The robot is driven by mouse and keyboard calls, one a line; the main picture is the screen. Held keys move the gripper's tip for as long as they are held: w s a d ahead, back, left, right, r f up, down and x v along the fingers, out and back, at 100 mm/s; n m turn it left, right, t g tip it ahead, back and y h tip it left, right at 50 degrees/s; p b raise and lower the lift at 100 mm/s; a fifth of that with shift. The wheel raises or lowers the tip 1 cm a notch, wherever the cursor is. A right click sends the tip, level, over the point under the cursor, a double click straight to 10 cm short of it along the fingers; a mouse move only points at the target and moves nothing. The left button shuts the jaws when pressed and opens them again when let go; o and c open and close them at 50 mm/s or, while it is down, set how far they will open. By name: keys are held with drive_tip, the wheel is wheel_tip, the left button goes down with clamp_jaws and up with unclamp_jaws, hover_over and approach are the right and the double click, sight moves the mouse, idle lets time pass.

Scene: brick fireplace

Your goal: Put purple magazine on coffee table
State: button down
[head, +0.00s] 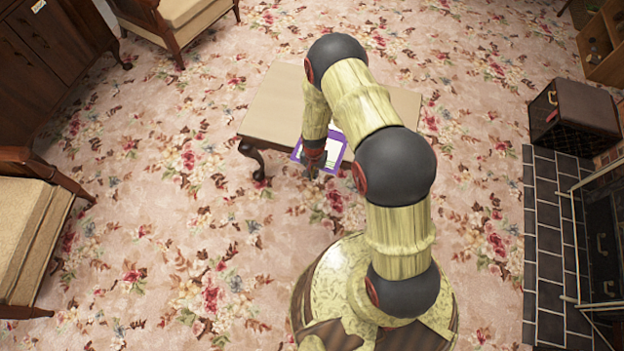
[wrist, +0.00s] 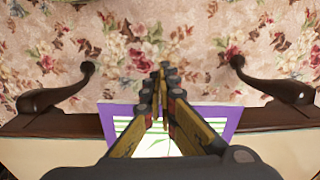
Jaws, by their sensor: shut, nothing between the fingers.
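The purple magazine (head: 338,152), with a purple border and a pale middle, lies on the near edge of the coffee table (head: 275,108) and seems to jut slightly past it. In the wrist view the magazine (wrist: 115,116) lies under my fingers, which hide part of its middle. The table's edge (wrist: 60,125) shows on both sides of it. My gripper (head: 312,168) is at the magazine's near side in the head view. In the wrist view my gripper (wrist: 163,72) is shut and empty, its fingertips reaching past the table edge over the carpet.
Armchairs stand at the left (head: 30,225) and top left (head: 185,15), with a dark wood cabinet (head: 50,60) between them. A dark box (head: 575,118) and a tiled hearth (head: 548,240) are at the right. The flowered carpet around the table is clear.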

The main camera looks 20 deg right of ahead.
idle(0.3)
drive_tip(key=shift+w+d+b, duration=0.2)
drive_tip(key=shift+w+d, duration=0.4)
drive_tip(key=shift+w, duration=0.25)
drive_tip(key=shift+w+d+b, duration=0.15)
drive_tip(key=shift+w+d, duration=0.45)
drive_tip(key=shift+w, duration=0.2)
drive_tip(key=shift+s+a, duration=0.1)
drive_tip(key=shift+s, duration=0.05)
